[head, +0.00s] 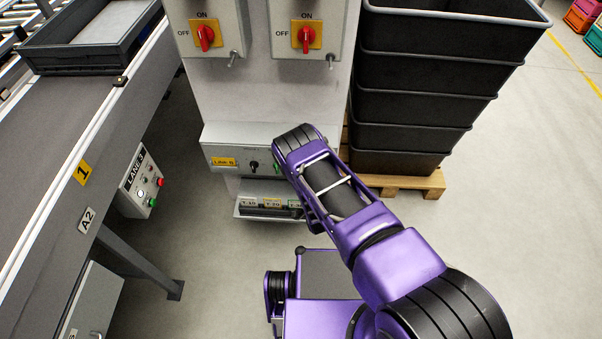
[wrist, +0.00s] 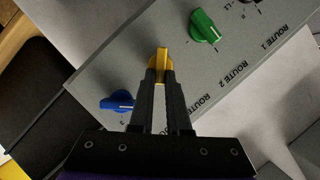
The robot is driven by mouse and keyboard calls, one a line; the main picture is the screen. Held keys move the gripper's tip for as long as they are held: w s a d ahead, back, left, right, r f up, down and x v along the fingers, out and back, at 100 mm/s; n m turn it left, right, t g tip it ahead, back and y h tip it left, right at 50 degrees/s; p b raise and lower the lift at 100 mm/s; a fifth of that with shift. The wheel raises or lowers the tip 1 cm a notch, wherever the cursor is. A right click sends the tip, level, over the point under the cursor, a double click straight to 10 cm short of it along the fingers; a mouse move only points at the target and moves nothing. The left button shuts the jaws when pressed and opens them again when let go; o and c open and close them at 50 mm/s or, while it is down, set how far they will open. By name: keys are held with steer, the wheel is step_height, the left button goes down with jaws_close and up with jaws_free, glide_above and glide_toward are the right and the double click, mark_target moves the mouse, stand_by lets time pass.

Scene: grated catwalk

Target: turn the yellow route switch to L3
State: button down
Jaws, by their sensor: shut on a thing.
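The yellow route switch (wrist: 162,57) shows in the wrist view as a small upright-looking knob on a grey panel (wrist: 115,74). My gripper (wrist: 160,74) is shut on it, with one dark fingertip on each side. The fingers hide the knob's lower part and most of its position marks, so I cannot read its setting. In the head view my arm covers the yellow switch and my gripper; the panel's left part (head: 225,150) shows beside the arm.
A green knob (wrist: 203,27) is to the right of the yellow one and a blue knob (wrist: 118,103) to the lower left, near the fingers. In the head view, stacked black crates (head: 430,85) stand right of the panel and a conveyor (head: 75,120) runs at left.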

steer(key=m+t, duration=0.1)
steer(key=m, duration=0.1)
steer(key=f+m+y, duration=0.1)
steer(key=m, duration=0.1)
steer(key=m+t+y, duration=0.1)
steer(key=m, duration=0.2)
steer(key=shift+w+d+f+t, duration=0.1)
steer(key=shift+d+f+t, duration=0.05)
steer(key=shift+d+t, duration=0.15)
steer(key=shift+y, duration=0.4)
steer(key=c, duration=0.9)
jaws_free()
steer(key=shift+f, duration=0.1)
